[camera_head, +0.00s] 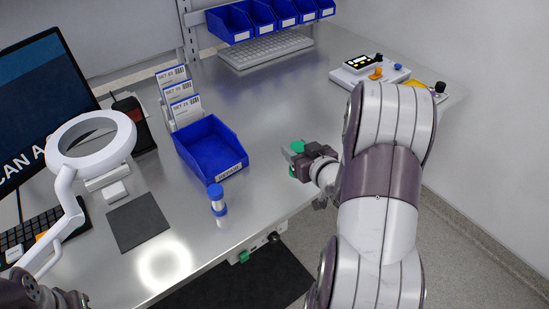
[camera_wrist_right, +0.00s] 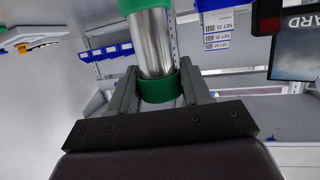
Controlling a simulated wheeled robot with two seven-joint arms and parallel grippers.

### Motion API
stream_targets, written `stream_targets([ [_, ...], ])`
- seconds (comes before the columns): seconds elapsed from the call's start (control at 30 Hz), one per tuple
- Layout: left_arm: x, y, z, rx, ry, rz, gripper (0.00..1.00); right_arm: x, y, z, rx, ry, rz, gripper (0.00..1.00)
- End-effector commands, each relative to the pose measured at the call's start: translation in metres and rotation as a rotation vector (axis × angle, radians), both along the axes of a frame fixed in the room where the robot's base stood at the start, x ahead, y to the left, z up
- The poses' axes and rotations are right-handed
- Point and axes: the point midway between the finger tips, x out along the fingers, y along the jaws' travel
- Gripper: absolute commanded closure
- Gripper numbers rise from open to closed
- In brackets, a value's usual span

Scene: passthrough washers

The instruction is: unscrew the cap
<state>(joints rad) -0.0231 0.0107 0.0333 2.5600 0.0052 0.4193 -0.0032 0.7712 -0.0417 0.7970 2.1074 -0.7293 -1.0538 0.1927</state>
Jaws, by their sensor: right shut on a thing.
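My right gripper (camera_head: 309,163) is shut on a metal cylinder with green ends, over the right part of the bench. In the right wrist view the fingers (camera_wrist_right: 158,88) close around the green band at one end of this cylinder (camera_wrist_right: 151,45). Its other green end is cut off by the top edge of that view. In the head view the hand hides most of the cylinder and green shows at its left side. My left gripper is not in view.
A blue open bin (camera_head: 211,150) stands near the bench middle, with set cards (camera_head: 182,101) behind it. A dark square mat (camera_head: 138,221), a ring lamp (camera_head: 92,140) and a monitor (camera_head: 38,90) are at left. A device (camera_head: 369,71) sits at the back right.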

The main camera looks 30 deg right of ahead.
Motion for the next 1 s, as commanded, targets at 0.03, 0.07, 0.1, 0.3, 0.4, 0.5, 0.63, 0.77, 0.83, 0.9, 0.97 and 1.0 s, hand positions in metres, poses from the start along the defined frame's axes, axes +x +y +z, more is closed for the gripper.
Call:
stream_targets([
  [0.03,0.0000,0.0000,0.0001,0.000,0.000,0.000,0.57,-0.0043,-0.0067,0.0056,-0.003,-0.004,-0.004,0.90],
  [0.07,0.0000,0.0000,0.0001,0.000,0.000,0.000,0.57,-0.0064,-0.0089,0.0074,-0.001,-0.004,-0.003,0.90],
  [0.1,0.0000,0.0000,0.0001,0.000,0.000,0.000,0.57,-0.0089,-0.0114,0.0093,-0.001,-0.003,-0.002,0.90],
  [0.3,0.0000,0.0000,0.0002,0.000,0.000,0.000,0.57,-0.0126,-0.0147,0.0122,0.000,-0.001,0.001,0.90],
  [0.4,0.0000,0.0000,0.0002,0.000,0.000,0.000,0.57,-0.0124,-0.0145,0.0122,0.000,-0.001,0.001,0.90],
  [0.5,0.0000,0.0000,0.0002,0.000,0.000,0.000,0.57,-0.0122,-0.0145,0.0121,0.000,-0.002,0.001,0.75],
  [0.63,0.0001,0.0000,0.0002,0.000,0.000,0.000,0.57,-0.0121,-0.0145,0.0121,0.000,-0.002,0.001,1.00],
  [0.77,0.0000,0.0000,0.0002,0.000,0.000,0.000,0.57,-0.0120,-0.0144,0.0121,0.000,-0.002,0.001,1.00],
  [0.83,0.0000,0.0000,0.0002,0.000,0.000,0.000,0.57,-0.0120,-0.0144,0.0121,0.000,-0.002,0.001,1.00],
  [0.9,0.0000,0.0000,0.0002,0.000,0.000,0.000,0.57,-0.0120,-0.0144,0.0121,0.000,-0.002,0.001,1.00],
  [0.97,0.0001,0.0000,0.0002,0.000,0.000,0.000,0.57,-0.0120,-0.0144,0.0121,0.000,-0.002,0.001,1.00],
  [1.0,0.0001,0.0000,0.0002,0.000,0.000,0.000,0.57,-0.0120,-0.0144,0.0120,0.000,-0.002,0.001,1.00],
])
